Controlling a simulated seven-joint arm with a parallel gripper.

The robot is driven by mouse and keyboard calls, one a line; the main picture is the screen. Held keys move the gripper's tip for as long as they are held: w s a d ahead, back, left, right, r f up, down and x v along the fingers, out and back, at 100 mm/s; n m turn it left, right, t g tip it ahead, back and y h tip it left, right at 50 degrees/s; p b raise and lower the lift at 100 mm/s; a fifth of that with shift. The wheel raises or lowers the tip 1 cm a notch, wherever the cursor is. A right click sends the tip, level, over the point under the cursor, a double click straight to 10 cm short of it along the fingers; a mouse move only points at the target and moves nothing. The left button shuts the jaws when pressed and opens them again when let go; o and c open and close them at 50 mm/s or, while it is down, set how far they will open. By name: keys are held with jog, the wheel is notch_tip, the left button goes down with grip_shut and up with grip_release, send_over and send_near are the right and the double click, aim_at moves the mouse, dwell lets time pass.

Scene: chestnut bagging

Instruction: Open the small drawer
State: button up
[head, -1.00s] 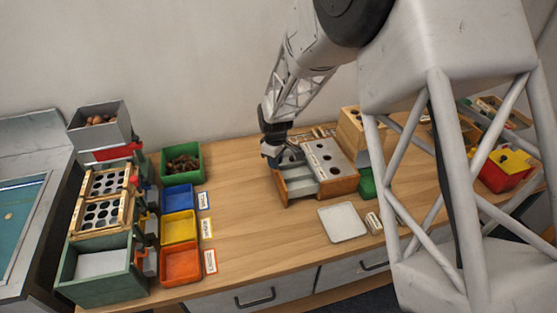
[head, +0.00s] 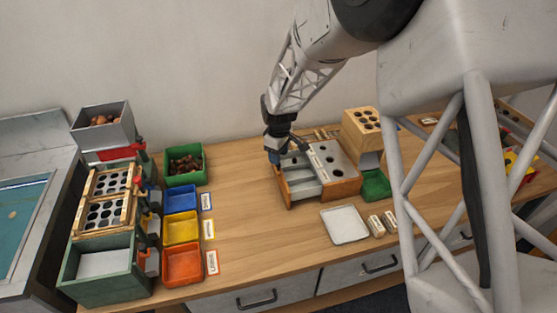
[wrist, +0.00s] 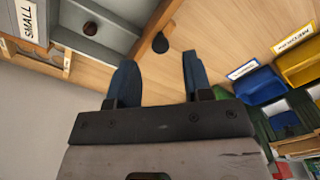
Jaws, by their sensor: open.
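The wooden sorting box (head: 345,187) stands on the table with a grey top with holes. Its drawer part (head: 305,188) sticks out on the left side and shows open grey compartments. In the wrist view, a grey compartment (wrist: 108,18) beside the "SMALL" label (wrist: 28,18) holds one brown chestnut (wrist: 90,28). A dark round knob (wrist: 160,44) sits on the wooden front of that drawer. My gripper (head: 275,158) is at the box's far left corner. In the wrist view its blue fingers (wrist: 157,75) are apart, empty, with the knob a little beyond their tips.
Blue, yellow and orange bins (head: 181,229) and a green bin of chestnuts (head: 184,165) stand to the left. A white tray (head: 344,225) lies in front of the box. Bare table lies between the bins and the box.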

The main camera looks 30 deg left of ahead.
jog(key=shift+r, duration=2.05)
jog(key=shift+d+r, duration=0.1)
jog(key=shift+w+d+r, duration=0.1)
jog(key=shift+d+r, duration=0.1)
jog(key=shift+d, duration=0.1)
jog(key=s+d+r+m, duration=0.25)
jog(key=d+r, duration=0.35)
jog(key=d, duration=0.5)
jog(key=s+d+r+m+t, duration=0.1)
jog(key=d+r+m, duration=0.2)
jog(key=d+r, duration=0.55)
jog(key=s+d+r+m, duration=0.2)
jog(key=d+r+m, duration=0.15)
jog(key=d, duration=1.05)
jog(key=s+d+r+m+t, duration=0.1)
jog(key=s+d+m, duration=0.8)
jog(key=s+d, duration=1.3)
jog(key=shift+s+d+r+t, duration=0.15)
jog(key=shift+s+r+t, duration=0.15)
jog(key=shift+s+r, duration=0.5)
